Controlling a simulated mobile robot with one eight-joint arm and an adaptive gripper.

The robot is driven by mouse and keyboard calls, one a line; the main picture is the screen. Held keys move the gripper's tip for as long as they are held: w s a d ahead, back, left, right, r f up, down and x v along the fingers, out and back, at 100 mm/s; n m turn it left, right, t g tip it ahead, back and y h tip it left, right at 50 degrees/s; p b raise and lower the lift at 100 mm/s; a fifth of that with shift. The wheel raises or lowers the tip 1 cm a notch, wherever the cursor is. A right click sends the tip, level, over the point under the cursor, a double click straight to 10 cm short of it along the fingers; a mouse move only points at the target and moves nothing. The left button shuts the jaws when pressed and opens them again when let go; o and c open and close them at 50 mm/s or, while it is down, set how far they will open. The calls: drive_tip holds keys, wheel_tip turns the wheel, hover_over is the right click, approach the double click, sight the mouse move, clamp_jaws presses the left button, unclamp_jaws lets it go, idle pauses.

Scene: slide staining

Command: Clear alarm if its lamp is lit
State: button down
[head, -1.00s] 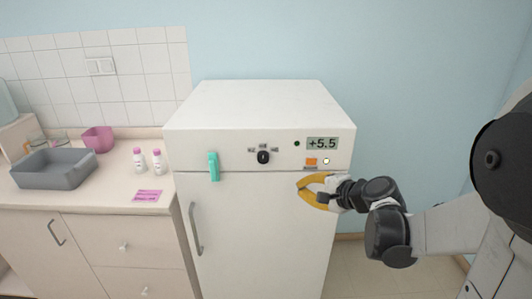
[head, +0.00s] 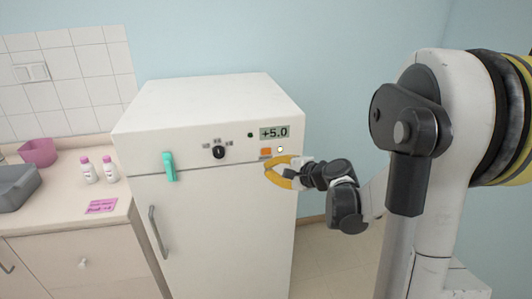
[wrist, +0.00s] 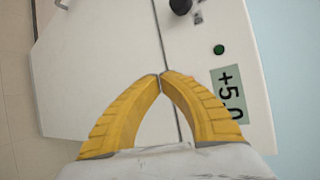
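A white fridge (head: 210,105) stands in the middle of the head view with its door closed. Its front panel has a display (head: 274,132) reading +5.0. A small dark green lamp (head: 250,135) sits left of the display and looks unlit; it also shows in the wrist view (wrist: 218,49). My gripper (head: 267,169) is just below these, near the door's upper right. Its yellow fingertips meet, empty, in the wrist view (wrist: 162,75).
A black knob (head: 219,152) is on the panel, and a teal handle-like piece (head: 169,166) at its left edge. The counter (head: 65,210) at left holds two bottles, a pink bowl (head: 38,152) and a grey tray (head: 14,187). Floor is clear right of the fridge.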

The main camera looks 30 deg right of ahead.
sight(259, 157)
drive_tip(key=shift+w+d, duration=0.25)
drive_tip(key=shift+w, duration=0.6)
drive_tip(key=shift+w+d, duration=0.25)
drive_tip(key=shift+w, duration=0.65)
drive_tip(key=shift+w+d, duration=0.25)
drive_tip(key=shift+w, duration=0.6)
drive_tip(key=shift+w+d, duration=0.1)
drive_tip(key=shift+w, duration=0.3)
drive_tip(key=shift+w+d, duration=0.1)
drive_tip(key=shift+w, duration=0.2)
drive_tip(key=shift+s+b, duration=0.1)
drive_tip(key=shift+b, duration=0.2)
drive_tip(key=shift+s+a, duration=0.2)
drive_tip(key=shift+s, duration=0.45)
drive_tip(key=s, duration=0.2)
drive_tip(key=s+a, duration=0.1)
drive_tip(key=s, duration=0.1)
drive_tip(key=shift+s+a, duration=0.2)
drive_tip(key=shift+s, duration=0.2)
